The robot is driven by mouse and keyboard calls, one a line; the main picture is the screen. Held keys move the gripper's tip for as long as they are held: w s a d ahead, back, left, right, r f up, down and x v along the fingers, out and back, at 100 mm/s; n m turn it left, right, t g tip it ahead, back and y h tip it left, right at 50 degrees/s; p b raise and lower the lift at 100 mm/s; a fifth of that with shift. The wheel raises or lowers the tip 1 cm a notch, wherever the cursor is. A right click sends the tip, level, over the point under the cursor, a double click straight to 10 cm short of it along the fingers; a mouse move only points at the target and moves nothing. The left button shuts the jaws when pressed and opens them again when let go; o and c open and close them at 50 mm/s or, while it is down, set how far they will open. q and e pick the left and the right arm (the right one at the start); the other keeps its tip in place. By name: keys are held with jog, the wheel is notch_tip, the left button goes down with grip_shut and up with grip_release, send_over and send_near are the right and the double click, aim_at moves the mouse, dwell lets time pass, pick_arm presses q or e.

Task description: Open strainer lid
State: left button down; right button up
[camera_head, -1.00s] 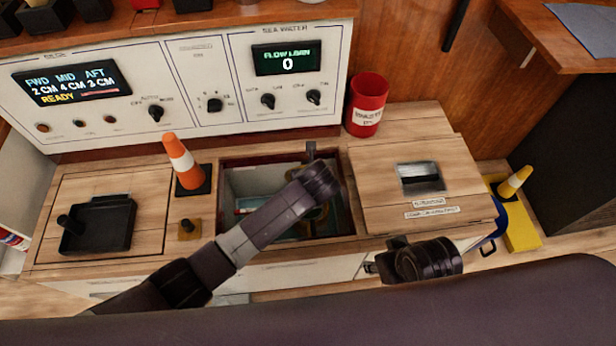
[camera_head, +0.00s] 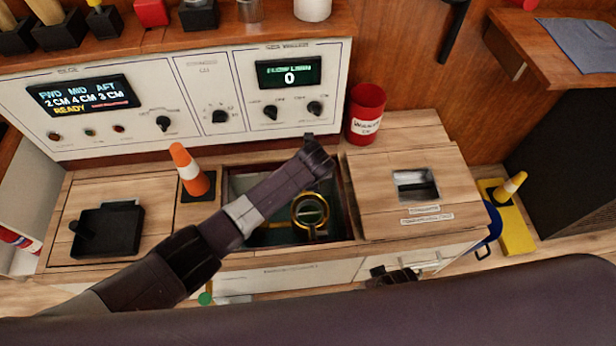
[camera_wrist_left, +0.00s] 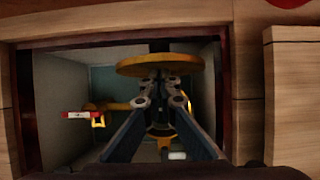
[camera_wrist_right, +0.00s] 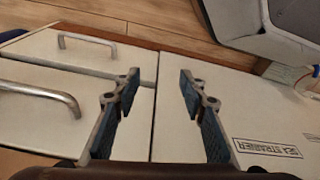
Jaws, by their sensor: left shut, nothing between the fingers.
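The square hatch opening (camera_head: 264,240) in the wooden counter shows a gold ring (camera_head: 310,212) with a dark middle, on the strainer inside. In the left wrist view a gold disc (camera_wrist_left: 160,65), apparently the lid, is seen nearly edge-on above other gold parts. My left gripper (camera_wrist_left: 158,86) is shut and empty, its fingertips just below the disc's edge; I cannot tell whether they touch it. In the head view my left wrist hides the fingertips. My right gripper (camera_wrist_right: 160,75) is open and empty, in front of the cabinet doors; its wrist shows low in the head view.
A loose wooden hatch cover (camera_head: 415,205) with a metal recess lies right of the opening. An orange cone (camera_head: 190,170) and a black tray (camera_head: 106,230) stand left. A red bin (camera_head: 366,115) stands behind. Metal handles (camera_wrist_right: 40,100) stick out of the cabinet front.

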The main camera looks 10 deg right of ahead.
pick_arm(q)
jog(key=shift+w, duration=0.1)
jog(key=shift+r, duration=0.15)
jog(key=v, duration=1.2)
